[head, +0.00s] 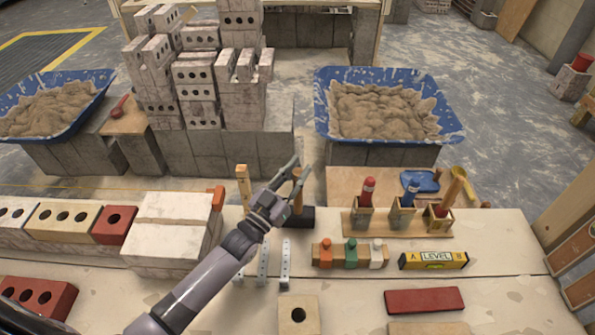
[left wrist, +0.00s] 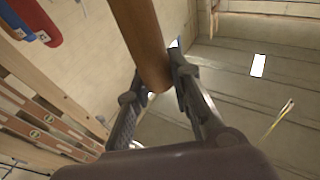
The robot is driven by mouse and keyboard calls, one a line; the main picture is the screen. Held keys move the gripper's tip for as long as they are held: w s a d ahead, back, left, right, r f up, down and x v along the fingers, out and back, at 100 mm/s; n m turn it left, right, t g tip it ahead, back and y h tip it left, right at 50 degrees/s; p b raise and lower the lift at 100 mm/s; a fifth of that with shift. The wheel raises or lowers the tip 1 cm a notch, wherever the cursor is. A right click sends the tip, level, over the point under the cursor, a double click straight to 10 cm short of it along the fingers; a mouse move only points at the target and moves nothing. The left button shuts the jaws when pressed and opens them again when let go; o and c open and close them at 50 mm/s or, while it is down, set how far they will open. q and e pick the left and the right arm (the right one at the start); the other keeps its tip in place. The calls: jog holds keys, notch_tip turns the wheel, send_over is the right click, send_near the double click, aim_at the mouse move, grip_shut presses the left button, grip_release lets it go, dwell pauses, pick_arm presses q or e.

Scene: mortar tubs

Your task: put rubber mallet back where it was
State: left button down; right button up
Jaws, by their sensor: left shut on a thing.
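The rubber mallet shows in the head view with its black head (head: 300,216) low and its wooden handle (head: 297,180) upright. My left gripper (head: 290,178) reaches in from the left and is shut on the handle. The left wrist view shows the wooden handle (left wrist: 146,45) running between my left gripper's two fingers (left wrist: 155,95). The arm and gripper cover part of the mallet. I cannot tell whether the mallet's head touches the table (head: 500,235). My right gripper is not in view.
Several grey pegs or strips (head: 263,262) stand just in front of the mallet. A wooden rack with coloured stoppers (head: 350,254), a yellow level (head: 433,260) and a tool holder (head: 403,222) lie right. A white block (head: 172,230) is left. Blue mortar tubs (head: 440,118) stand behind.

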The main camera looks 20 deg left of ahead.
pick_arm(q)
jog(key=shift+f+b, duration=0.35)
dwell(0.5)
jog(key=c, duration=1.4)
grip_release()
jog(key=shift+o, duration=0.2)
jog(key=shift+f, duration=0.15)
jog(key=shift+s, duration=0.1)
jog(key=v, duration=1.1)
jog(key=shift+s+a, duration=0.15)
jog(key=shift+s, duration=0.2)
